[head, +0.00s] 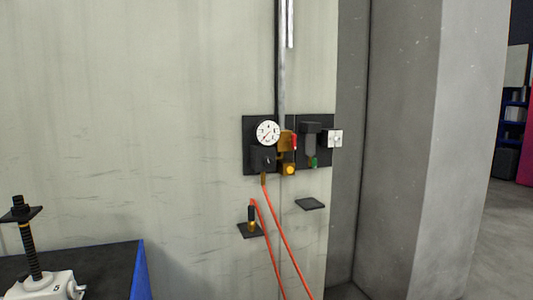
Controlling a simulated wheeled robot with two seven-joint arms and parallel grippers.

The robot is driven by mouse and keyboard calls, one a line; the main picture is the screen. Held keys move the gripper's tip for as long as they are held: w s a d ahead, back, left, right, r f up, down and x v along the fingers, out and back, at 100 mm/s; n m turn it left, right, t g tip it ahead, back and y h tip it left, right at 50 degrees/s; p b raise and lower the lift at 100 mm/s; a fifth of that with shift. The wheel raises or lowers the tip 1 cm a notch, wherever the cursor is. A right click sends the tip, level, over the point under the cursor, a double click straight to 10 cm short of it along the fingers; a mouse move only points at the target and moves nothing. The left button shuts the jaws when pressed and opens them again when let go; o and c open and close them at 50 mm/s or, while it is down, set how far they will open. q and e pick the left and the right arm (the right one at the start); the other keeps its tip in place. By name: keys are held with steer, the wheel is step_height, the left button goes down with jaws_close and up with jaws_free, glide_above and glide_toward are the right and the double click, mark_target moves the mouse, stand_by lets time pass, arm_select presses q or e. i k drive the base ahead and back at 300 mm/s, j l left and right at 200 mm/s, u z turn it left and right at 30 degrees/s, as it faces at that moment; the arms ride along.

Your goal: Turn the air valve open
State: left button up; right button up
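The air valve is a brass body (285,141) with a red handle (293,141), mounted on a dark panel (248,124) on the wall. The red handle looks upright, but it is small and its exact angle is hard to tell. A vertical metal pipe (282,80) comes down to the valve from above. A round white pressure gauge (267,133) sits just left of the valve. A yellow knob (290,170) is below it. Neither of my grippers shows in the head view.
An orange hose (274,228) hangs from the panel past small dark shelves (311,204). A screw jack (34,255) stands on a blue-edged dark table (112,268) at lower left. A grey pillar (455,140) is at right, with open floor (498,235) beyond.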

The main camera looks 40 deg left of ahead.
mark_target(293, 140)
steer(key=u, duration=1.2)
